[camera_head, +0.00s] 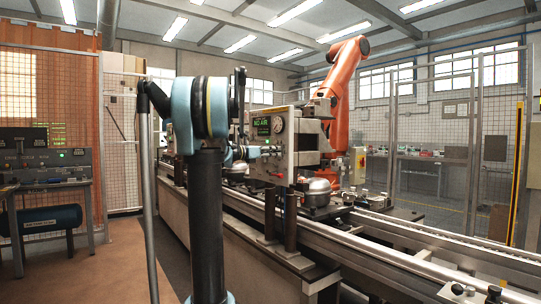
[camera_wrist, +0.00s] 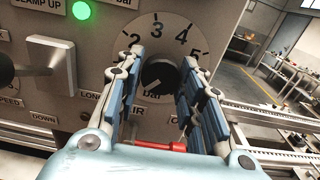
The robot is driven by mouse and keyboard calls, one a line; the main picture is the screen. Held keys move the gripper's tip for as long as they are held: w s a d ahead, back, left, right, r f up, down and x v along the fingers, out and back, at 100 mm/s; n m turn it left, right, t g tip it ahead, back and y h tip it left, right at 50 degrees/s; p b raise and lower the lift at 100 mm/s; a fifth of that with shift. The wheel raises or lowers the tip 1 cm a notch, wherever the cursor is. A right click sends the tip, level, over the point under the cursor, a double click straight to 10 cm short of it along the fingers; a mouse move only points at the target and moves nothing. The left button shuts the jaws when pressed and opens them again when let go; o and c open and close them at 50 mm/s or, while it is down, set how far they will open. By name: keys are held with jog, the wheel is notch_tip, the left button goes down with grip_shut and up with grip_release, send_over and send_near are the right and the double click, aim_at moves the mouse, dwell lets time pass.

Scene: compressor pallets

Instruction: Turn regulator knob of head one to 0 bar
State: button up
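A pale mark shows at the knob's lower left; the lower dial numbers are hidden or unclear. My gripper (camera_wrist: 160,80) is open, with one blue-padded finger on each side of the knob and visible gaps between. In the head view my gripper (camera_head: 262,151) reaches the left part of the control panel (camera_head: 304,158), which carries a gauge (camera_head: 278,125) and a green-lit display (camera_head: 262,126); the knob is not distinguishable there.
A grey lever (camera_wrist: 62,65) and a green lamp (camera_wrist: 81,10) sit left of the dial. A red bar (camera_wrist: 160,146) lies below the knob. A conveyor (camera_head: 390,255) runs along the panel, with dark posts (camera_head: 290,220) in front. An orange robot arm (camera_head: 345,75) stands behind.

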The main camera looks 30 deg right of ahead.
jog(key=o, duration=0.3)
jog(key=shift+w, duration=0.15)
jog(key=shift+o, duration=0.2)
jog(key=a, duration=1.2)
jog(key=shift+s, duration=0.45)
jog(key=s+a+f+m+y, duration=0.6)
jog(key=s+a+f, duration=0.4)
jog(key=f, duration=0.4)
jog(key=s+a+f+m+y, duration=0.6)
jog(key=s+a+f, duration=0.4)
jog(key=a+f, duration=0.2)
jog(key=s+a+f+m+t+y, duration=0.1)
jog(key=s+a+f+m+y, duration=0.5)
jog(key=f, duration=1.1)
jog(key=s+a, duration=0.4)
jog(key=a, duration=0.1)
jog(key=shift+s+a+m, duration=0.3)
jog(key=shift+m, duration=0.1)
